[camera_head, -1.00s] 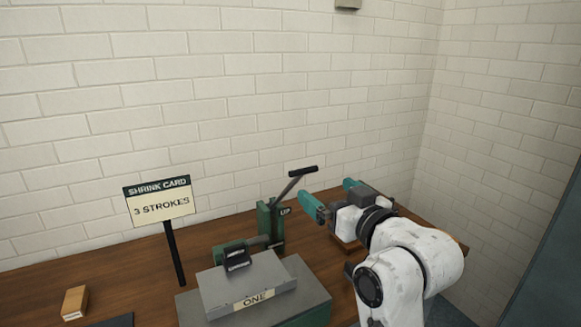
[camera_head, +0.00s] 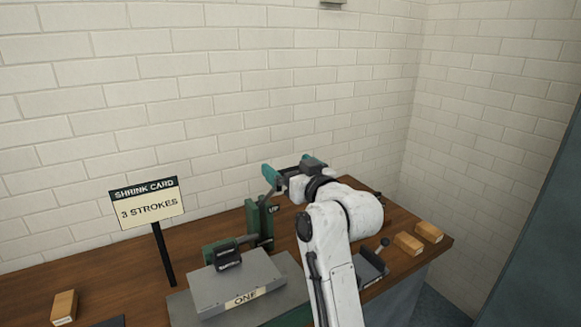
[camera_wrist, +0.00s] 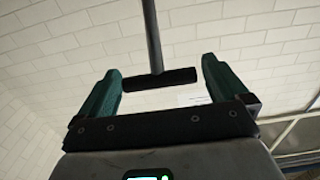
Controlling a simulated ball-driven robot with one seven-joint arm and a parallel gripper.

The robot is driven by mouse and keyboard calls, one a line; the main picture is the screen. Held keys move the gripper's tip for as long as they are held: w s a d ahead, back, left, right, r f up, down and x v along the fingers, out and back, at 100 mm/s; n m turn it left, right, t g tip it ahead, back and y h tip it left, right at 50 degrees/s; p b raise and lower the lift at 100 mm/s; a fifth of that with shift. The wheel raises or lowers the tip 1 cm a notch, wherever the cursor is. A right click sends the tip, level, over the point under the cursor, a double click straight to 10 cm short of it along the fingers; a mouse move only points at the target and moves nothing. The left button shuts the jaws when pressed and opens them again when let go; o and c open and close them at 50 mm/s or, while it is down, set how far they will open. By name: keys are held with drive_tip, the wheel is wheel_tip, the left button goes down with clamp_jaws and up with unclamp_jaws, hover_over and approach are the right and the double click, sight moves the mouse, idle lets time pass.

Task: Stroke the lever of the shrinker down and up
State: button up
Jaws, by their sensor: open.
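The shrinker (camera_head: 252,222) is a green machine on the wooden bench, with an "UP" label on its post. Its lever (camera_head: 263,198) rises from the post, and its upper end is hidden behind my gripper in the head view. In the wrist view the lever's dark rod comes down from the top to a black crossbar handle (camera_wrist: 160,79). My gripper (camera_head: 288,170) has teal fingers and is open. In the wrist view its fingers (camera_wrist: 160,82) stand one on each side of the handle, with gaps at both ends. Contact is not visible.
A grey block marked "ONE" (camera_head: 236,281) sits in front of the shrinker. A "SHRINK CARD, 3 STROKES" sign (camera_head: 150,210) stands at left. Wooden blocks lie at left (camera_head: 64,307) and right (camera_head: 428,232). A small dark device with a knobbed handle (camera_head: 371,265) is right of my arm. Brick wall behind.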

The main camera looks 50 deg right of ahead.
drive_tip(key=c, duration=1.4)
drive_tip(key=shift+s+a+f+t+h+b, duration=0.4)
drive_tip(key=shift+s+f+t+b, duration=0.9)
drive_tip(key=shift+f+b, duration=2.45)
drive_tip(key=shift+s+a+f+t+h+b, duration=0.2)
drive_tip(key=shift+s+a+f+t+b, duration=0.4)
drive_tip(key=shift+s+f+b, duration=3)
drive_tip(key=shift+w+a+f+t+h+b, duration=0.3)
drive_tip(key=shift+f+t+b, duration=1.15)
drive_tip(key=shift+b, duration=4.45)
drive_tip(key=shift+f+g, duration=0.45)
drive_tip(key=shift+f, duration=0.05)
drive_tip(key=o, duration=1.4)
drive_tip(key=shift+s+r, duration=0.1)
drive_tip(key=shift+s+a, duration=0.1)
drive_tip(key=v, duration=1)
drive_tip(key=shift+s+f+b, duration=0.2)
drive_tip(key=shift+f+b, duration=0.1)
